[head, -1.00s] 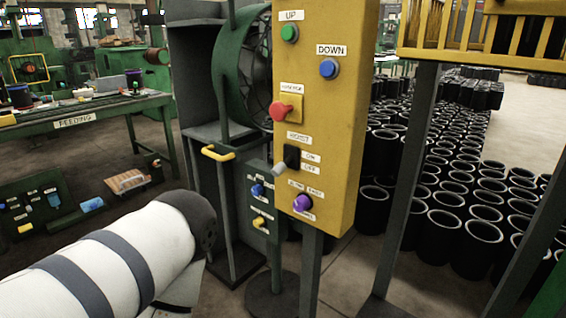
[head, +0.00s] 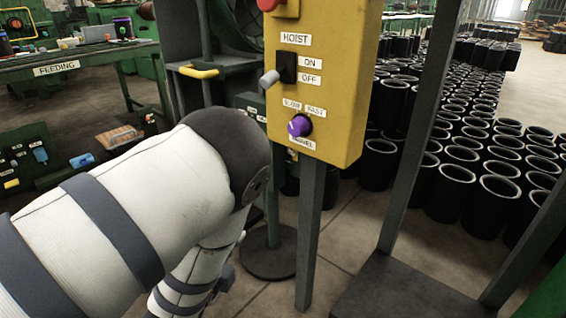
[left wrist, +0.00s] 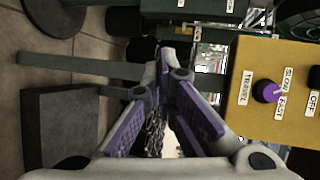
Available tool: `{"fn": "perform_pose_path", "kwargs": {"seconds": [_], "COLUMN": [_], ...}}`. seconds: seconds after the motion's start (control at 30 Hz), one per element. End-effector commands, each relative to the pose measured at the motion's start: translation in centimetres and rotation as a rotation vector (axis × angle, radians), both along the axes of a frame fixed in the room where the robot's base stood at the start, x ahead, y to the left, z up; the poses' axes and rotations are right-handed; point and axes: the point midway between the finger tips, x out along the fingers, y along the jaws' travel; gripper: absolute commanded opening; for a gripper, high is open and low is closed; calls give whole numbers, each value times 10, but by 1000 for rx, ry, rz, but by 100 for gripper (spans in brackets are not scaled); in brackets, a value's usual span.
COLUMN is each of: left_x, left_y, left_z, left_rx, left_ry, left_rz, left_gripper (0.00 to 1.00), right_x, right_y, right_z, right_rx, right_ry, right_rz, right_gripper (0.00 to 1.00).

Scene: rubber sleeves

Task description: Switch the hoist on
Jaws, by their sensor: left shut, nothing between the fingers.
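The hoist switch (head: 287,67) is a black block with a grey lever (head: 270,79) on the yellow control panel (head: 345,100), under the HOIST label. The lever end sits about level with the OFF label (head: 309,79), below ON. Part of the black switch (left wrist: 314,77) shows at the right edge of the left wrist view. My left arm reaches in from the left, below and left of the switch; its gripper is hidden in the head view. In the left wrist view my left gripper (left wrist: 164,62) is shut and empty, beside the panel and apart from it. My right gripper is not in view.
A purple travel knob (head: 299,125) sits below the switch, and a red button (head: 268,4) above it. The panel stands on a grey post (head: 311,220). A yellow handle (head: 198,72) is at left. Black sleeves (head: 450,195) stand on the floor at right.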

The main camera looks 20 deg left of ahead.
Motion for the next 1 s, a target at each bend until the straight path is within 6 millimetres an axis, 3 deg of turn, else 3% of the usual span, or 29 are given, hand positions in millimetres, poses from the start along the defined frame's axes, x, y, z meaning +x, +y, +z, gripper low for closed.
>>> {"fn": "perform_pose_path", "kwargs": {"seconds": [0.03, 0.13, 0.2, 0.33, 0.47, 0.73, 0.87, 1.0], "left_x": [26, 59, 68, 72, 71, 72, 78, 88], "left_y": [-9, -29, -42, -58, -62, -61, -62, -63], "left_z": [16, 78, 113, 155, 169, 171, 178, 192], "left_rx": [120, 370, 510, 673, 719, 714, 704, 704], "left_ry": [-129, -391, -541, -713, -762, -756, -751, -759], "left_rz": [-62, -138, -159, -159, -153, -154, -155, -150], "left_gripper": [0, 0, 0, 0, 0, 0, 0, 0], "right_x": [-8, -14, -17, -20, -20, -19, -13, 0], "right_y": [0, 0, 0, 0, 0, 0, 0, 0], "right_z": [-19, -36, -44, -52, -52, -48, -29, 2], "right_rx": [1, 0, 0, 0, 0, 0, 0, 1], "right_ry": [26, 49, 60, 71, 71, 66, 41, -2], "right_rz": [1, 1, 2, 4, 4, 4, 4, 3], "right_gripper": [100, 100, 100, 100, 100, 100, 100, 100]}}
